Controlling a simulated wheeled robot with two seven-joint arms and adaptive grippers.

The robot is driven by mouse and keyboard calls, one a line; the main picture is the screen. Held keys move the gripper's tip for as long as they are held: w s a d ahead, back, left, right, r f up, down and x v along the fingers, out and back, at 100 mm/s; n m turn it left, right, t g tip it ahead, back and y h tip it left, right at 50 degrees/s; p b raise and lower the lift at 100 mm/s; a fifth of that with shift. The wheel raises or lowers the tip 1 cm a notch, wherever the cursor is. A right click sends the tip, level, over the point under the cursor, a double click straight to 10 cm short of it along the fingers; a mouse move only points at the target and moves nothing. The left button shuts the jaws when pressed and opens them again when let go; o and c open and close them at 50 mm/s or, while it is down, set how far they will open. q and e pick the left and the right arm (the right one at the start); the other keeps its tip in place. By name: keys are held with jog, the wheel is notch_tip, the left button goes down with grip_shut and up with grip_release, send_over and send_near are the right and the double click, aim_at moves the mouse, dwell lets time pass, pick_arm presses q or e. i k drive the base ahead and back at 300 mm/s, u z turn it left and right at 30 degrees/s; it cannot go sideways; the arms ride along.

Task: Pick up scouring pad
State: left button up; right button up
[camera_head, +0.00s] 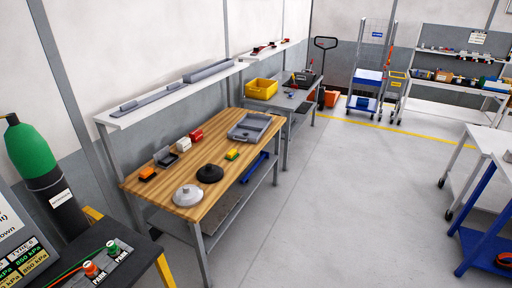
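A small yellow and green block (232,154), which looks like the scouring pad, lies on the wooden workbench (224,126) near its front edge. It is right of a black round disc (210,173) and apart from it. It is small in the view, so its texture cannot be made out. Neither of my grippers is in view.
The bench also holds a light grey disc (188,195), an orange item (147,173), a red item (196,135) and a grey tray (250,127). A gas cylinder (29,147) and a dark table (109,245) stand at left. The floor (340,200) right of the bench is clear.

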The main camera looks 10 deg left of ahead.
aim_at(232, 155)
jog(key=z, duration=0.3)
jog(key=i, duration=3.2)
jog(key=u, duration=1.15)
